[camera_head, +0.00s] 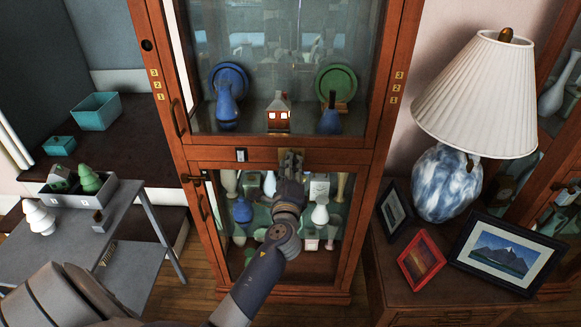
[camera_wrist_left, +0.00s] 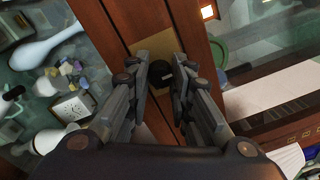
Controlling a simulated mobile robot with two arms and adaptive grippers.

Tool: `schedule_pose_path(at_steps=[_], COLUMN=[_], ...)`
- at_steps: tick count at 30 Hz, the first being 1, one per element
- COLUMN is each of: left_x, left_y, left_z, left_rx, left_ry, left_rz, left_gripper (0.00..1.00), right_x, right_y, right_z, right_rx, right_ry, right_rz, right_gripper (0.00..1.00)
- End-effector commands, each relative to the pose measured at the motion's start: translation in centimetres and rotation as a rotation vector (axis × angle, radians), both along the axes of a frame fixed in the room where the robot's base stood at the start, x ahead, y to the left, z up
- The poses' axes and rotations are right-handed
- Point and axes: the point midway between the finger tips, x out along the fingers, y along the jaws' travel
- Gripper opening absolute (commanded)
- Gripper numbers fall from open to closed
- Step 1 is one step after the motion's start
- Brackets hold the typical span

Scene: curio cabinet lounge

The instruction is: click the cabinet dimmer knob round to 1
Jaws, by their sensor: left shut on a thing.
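The cabinet dimmer knob (camera_wrist_left: 160,73) is a dark round knob on a brass-coloured plate (camera_wrist_left: 151,45) on the cabinet's wooden rail. My left gripper (camera_wrist_left: 165,78) has its two fingers on either side of the knob and is shut on it. In the head view my left gripper (camera_head: 290,163) reaches up to the middle rail of the wooden cabinet (camera_head: 345,157) and hides the knob. I cannot read the knob's pointer or any marks on the plate. My right gripper is out of view.
A pale small plate (camera_head: 241,155) sits on the same rail, left of my gripper. Glass doors above and below show vases and a small lit house (camera_head: 278,113). A lamp (camera_head: 447,183) and picture frames stand at right; a grey table (camera_head: 120,212) stands at left.

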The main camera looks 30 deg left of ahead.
Motion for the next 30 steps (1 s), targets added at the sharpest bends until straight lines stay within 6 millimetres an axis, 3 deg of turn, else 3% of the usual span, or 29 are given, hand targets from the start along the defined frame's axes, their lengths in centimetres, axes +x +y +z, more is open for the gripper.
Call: schedule_pose_path(at_steps=[3,4,6,19,30], left_x=[0.0,0.0,0.0,-0.5,-6.6], left_y=[0.0,0.0,0.0,-0.3,-3.8], left_z=[-0.1,-0.1,-0.1,-0.1,-0.6], left_rx=[-0.001,-0.001,-0.001,0.000,-0.003], left_ry=[0.002,0.002,0.001,0.002,0.005], left_rz=[0.000,0.000,0.000,0.000,0.000], left_gripper=[0.00,0.25,0.41,0.42,0.42], right_x=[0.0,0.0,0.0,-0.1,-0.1], right_y=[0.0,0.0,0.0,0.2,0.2], right_z=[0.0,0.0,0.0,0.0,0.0], right_rx=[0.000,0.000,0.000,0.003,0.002], right_ry=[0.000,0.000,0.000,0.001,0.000], right_rz=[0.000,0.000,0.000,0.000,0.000], right_gripper=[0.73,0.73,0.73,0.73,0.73])
